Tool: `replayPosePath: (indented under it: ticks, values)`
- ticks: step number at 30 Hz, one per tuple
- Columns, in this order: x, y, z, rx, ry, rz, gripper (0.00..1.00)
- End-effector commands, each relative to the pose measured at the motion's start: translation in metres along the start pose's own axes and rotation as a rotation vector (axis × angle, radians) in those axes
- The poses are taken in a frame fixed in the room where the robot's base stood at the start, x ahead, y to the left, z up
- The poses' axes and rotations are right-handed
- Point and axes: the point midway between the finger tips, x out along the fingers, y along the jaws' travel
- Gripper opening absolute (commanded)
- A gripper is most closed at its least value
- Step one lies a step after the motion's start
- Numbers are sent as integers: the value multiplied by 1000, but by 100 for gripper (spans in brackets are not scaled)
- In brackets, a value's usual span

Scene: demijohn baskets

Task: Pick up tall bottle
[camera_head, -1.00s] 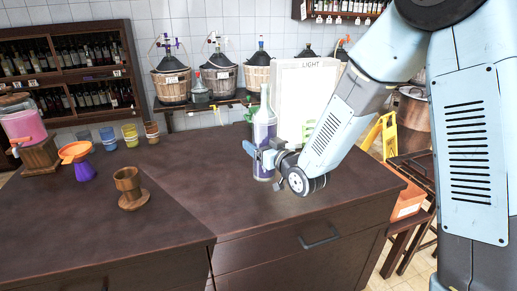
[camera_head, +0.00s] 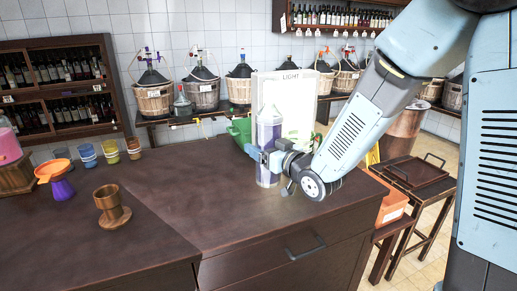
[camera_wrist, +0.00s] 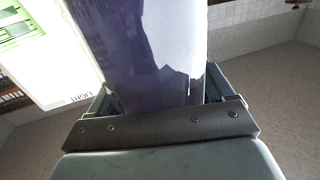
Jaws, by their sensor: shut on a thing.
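The tall bottle (camera_head: 269,134) is upright near the back of the dark counter, clear glass with purple contents or labelling. It stands in front of the white light panel (camera_head: 299,97). My gripper (camera_head: 266,160) is shut around its lower-middle body from the right. In the wrist view the bottle (camera_wrist: 145,45) fills the space between the jaws (camera_wrist: 160,105). I cannot tell for sure whether its base touches the counter.
Several coloured cups (camera_head: 110,151) line the back left. A green container (camera_head: 240,130) is behind the bottle. The middle of the counter (camera_head: 190,190) is clear.

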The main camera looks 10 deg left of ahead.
Motion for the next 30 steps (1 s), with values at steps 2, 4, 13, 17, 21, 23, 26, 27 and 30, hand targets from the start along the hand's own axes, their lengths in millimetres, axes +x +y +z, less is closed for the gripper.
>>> replayPosePath:
  ticks: [2,4,13,17,21,23,26,27,30]
  values:
    - [-6,3,-4,-3,4,1,0]
    - [-10,5,-7,-3,5,1,0]
    - [-27,12,-15,-3,4,1,0]
    - [-32,14,-18,-2,4,0,0]
    - [-36,16,-20,-3,5,0,0]
    - [-38,17,-21,-3,4,-1,0]
    - [-40,18,-22,-2,4,-1,0]
    - [-40,18,-22,-2,3,-1,0]
    - [-41,18,-22,-1,3,-1,0]
